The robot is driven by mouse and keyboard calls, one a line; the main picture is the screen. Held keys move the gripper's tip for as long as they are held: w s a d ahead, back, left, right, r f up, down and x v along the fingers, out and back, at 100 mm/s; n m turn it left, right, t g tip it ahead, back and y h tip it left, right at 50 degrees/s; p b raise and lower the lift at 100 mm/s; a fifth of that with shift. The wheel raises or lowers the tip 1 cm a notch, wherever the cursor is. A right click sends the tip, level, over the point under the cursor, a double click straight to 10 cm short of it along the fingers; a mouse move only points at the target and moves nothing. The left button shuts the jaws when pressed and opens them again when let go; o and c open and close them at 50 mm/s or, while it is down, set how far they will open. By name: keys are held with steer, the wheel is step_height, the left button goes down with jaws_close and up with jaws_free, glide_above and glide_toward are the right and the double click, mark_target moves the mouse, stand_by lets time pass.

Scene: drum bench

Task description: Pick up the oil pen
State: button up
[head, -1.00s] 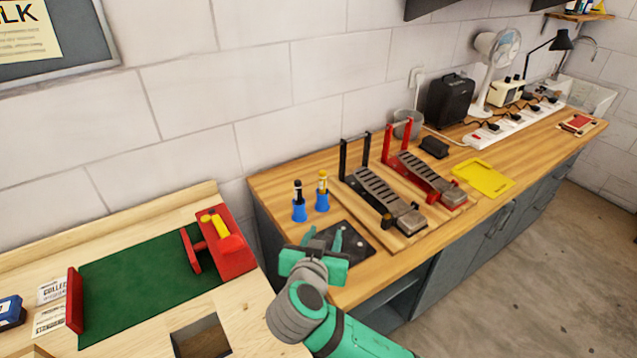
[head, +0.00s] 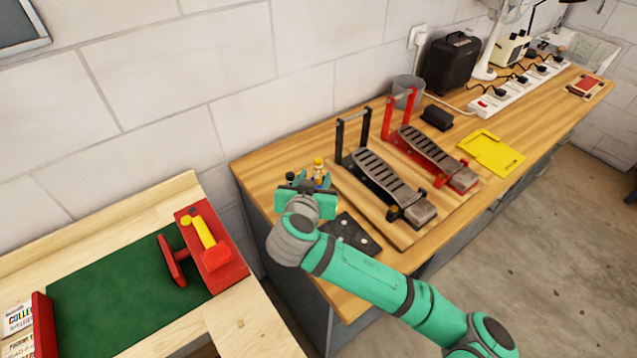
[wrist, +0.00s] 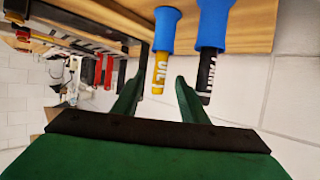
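The oil pen (wrist: 159,76) is yellow with "OIL" lettering and stands in a blue holder (wrist: 166,30). Its yellow top (head: 318,167) shows behind my gripper in the head view. A black pen (wrist: 207,72) stands in a second blue holder (wrist: 214,25) beside it; in the head view only its dark top (head: 290,177) shows clearly. My gripper (head: 308,183) is open. In the wrist view its two green fingers (wrist: 160,84) point toward the holders, with the oil pen seen between their tips. I cannot tell whether either finger touches it.
A black pad (head: 350,235) lies on the wooden bench in front of the holders. A black pedal (head: 385,182) and a red pedal (head: 432,153) stand to the right. A lower table with a green mat (head: 120,290) and red vise (head: 212,250) is at left.

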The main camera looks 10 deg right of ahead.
mark_target(317, 171)
steer(key=shift+x, duration=2.75)
steer(key=shift+w+r, duration=0.1)
steer(key=c, duration=0.8)
